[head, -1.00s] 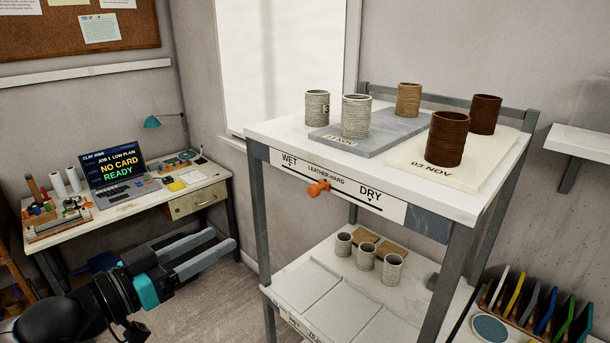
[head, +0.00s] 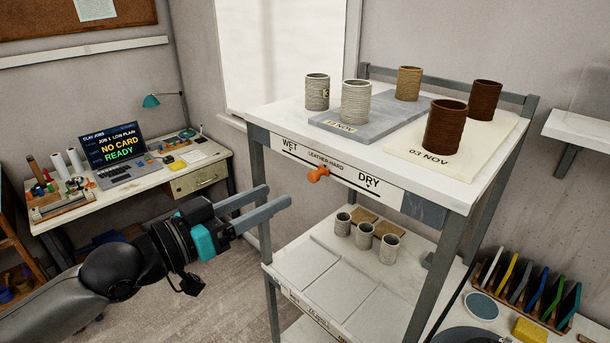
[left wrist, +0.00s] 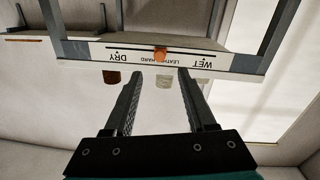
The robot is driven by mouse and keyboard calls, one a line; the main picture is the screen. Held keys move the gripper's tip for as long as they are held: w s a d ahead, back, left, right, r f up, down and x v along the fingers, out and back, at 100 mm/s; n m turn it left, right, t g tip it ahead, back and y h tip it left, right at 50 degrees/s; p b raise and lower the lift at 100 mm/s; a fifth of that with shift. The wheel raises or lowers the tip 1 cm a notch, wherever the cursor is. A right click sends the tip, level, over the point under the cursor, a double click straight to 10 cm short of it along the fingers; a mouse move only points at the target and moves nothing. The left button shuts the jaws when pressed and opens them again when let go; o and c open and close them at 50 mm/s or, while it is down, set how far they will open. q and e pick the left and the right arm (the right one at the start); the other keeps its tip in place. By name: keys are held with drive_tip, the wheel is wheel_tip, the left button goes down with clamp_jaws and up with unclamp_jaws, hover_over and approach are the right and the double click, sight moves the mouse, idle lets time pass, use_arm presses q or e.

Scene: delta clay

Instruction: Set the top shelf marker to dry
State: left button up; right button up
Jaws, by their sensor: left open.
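The orange marker (head: 318,174) sits on the slider track of the top shelf's label strip (head: 341,181), at the LEATHER-HARD part, between WET on the left and DRY on the right. In the left wrist view the marker (left wrist: 160,53) shows upside down, in line with the gap between my fingers and beyond them. My left gripper (head: 272,205) is open and empty, left of the rack and below the marker, apart from it. Its fingers also show in the left wrist view (left wrist: 160,75). My right gripper is not in view.
Several ribbed pots stand on the top shelf (head: 281,112), on a grey slab (head: 370,126) and a cream slab (head: 475,142). Small cups (head: 366,235) stand on the lower shelf. A desk with a laptop (head: 115,155) is at the left. Open floor lies between desk and rack.

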sight(311, 178)
use_arm(q)
drive_tip(key=p+x, duration=0.1)
drive_tip(key=x, duration=0.7)
drive_tip(key=shift+w+d+p, duration=0.2)
drive_tip(key=shift+d+p, duration=0.1)
drive_tip(key=shift+p, duration=0.05)
clamp_jaws()
idle(1.1)
